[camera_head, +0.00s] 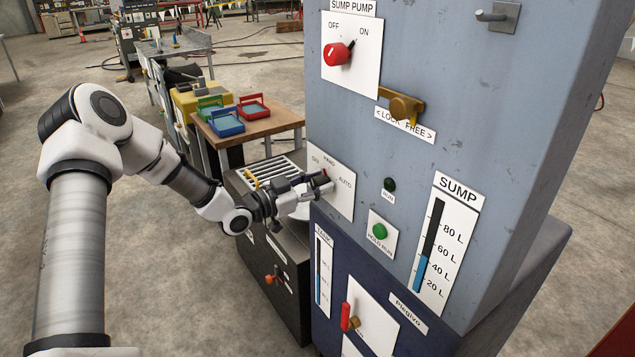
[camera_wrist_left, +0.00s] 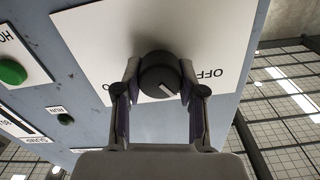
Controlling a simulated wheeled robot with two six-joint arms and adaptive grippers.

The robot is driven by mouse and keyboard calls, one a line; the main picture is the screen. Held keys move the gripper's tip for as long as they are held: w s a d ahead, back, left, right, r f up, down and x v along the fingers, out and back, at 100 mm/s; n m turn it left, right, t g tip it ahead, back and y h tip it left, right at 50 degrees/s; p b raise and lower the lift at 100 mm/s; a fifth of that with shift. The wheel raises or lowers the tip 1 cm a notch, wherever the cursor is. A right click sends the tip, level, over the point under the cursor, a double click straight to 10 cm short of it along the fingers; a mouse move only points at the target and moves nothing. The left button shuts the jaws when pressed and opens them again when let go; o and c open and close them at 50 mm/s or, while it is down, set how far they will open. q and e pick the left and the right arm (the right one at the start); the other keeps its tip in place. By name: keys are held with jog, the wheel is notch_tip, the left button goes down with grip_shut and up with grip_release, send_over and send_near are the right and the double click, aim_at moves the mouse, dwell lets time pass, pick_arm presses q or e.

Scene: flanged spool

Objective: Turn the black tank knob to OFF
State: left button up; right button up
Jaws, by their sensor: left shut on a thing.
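The black tank knob (camera_wrist_left: 158,74) is round, with a short white line on its face, and sits on a white plate (camera_wrist_left: 108,42) on the cabinet front. In the left wrist view the word OFF is upside down to the knob's right, and the white line slants down and right. My left gripper (camera_wrist_left: 158,82) has its two fingers on either side of the knob and is shut on it. In the head view the left gripper (camera_head: 318,184) is at the plate marked OFF, HAND and AUTO, hiding most of the knob. My right gripper is not in view.
Above on the cabinet are a red SUMP PUMP knob (camera_head: 336,54) and a brass lock lever (camera_head: 404,107). A green HOLD RUN button (camera_head: 380,231) and a SUMP gauge (camera_head: 432,245) are to the right. A red-handled lever (camera_head: 347,316) is below. A wooden table (camera_head: 255,127) with coloured trays stands behind.

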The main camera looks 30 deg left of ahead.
aim_at(313, 183)
pick_arm(q)
jog(key=n, duration=0.5)
jog(key=shift+a, duration=0.1)
jog(key=shift+f, duration=0.1)
dwell(0.4)
jog(key=o, duration=1.1)
jog(key=shift+w+p, duration=0.1)
jog(key=shift+p, duration=0.2)
jog(key=shift+o, duration=0.2)
jog(key=shift+n, duration=0.3)
jog(key=v, duration=0.6)
jog(key=shift+a, duration=0.2)
jog(key=shift+s, duration=0.7)
